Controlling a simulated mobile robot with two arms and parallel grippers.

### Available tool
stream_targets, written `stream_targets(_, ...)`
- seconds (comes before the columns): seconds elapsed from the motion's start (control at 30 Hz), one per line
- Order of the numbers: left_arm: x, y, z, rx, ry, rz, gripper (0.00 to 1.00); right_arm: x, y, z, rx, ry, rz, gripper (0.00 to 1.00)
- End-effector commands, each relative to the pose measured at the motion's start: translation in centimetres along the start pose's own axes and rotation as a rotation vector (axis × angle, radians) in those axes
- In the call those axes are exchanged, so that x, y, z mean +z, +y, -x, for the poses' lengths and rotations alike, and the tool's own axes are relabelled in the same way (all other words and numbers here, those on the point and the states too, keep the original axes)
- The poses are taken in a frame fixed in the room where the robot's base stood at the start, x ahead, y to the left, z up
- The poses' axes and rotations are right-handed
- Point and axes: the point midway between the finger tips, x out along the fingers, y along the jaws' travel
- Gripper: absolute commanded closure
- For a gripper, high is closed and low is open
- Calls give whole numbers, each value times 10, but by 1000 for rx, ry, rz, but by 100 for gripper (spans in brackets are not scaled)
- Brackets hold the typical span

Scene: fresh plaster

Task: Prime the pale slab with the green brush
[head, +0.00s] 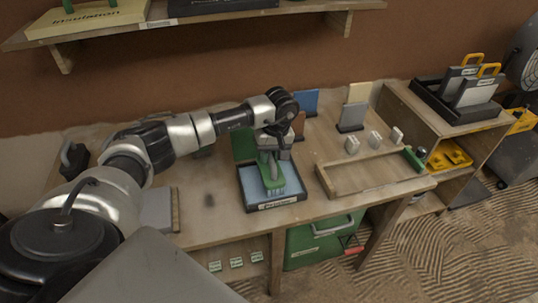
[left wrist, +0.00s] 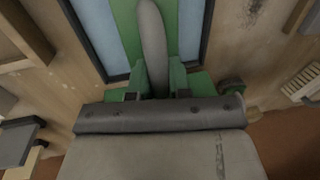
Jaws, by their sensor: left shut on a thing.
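My left gripper (head: 268,155) is shut on the green brush (head: 271,180) and holds it bristles down in the dark-rimmed tray (head: 246,203) of pale blue liquid. The bristles appear to touch the liquid. In the left wrist view the brush's handle (left wrist: 152,45) stands between the fingers, with the tray (left wrist: 206,25) around it. Upright slabs stand at the back of the bench: a cream one (head: 360,91), a grey one (head: 352,115) and a blue one (head: 306,103). My right gripper is not in view.
A shallow wooden frame (head: 372,185) lies right of the tray, with several small grey blocks (head: 375,139) behind it. A shelf unit (head: 470,128) with a black crate stands at the right. A wall shelf (head: 200,18) hangs above.

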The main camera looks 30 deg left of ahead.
Motion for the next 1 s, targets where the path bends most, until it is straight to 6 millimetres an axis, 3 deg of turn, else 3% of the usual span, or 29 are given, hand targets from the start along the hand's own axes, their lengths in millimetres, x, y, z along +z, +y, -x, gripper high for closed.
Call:
stream_targets(0.47,1,0,-1,-4,-2,-2,100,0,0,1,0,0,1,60)
stream_targets(1.0,0,-8,41,-2,0,-1,100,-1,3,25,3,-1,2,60)
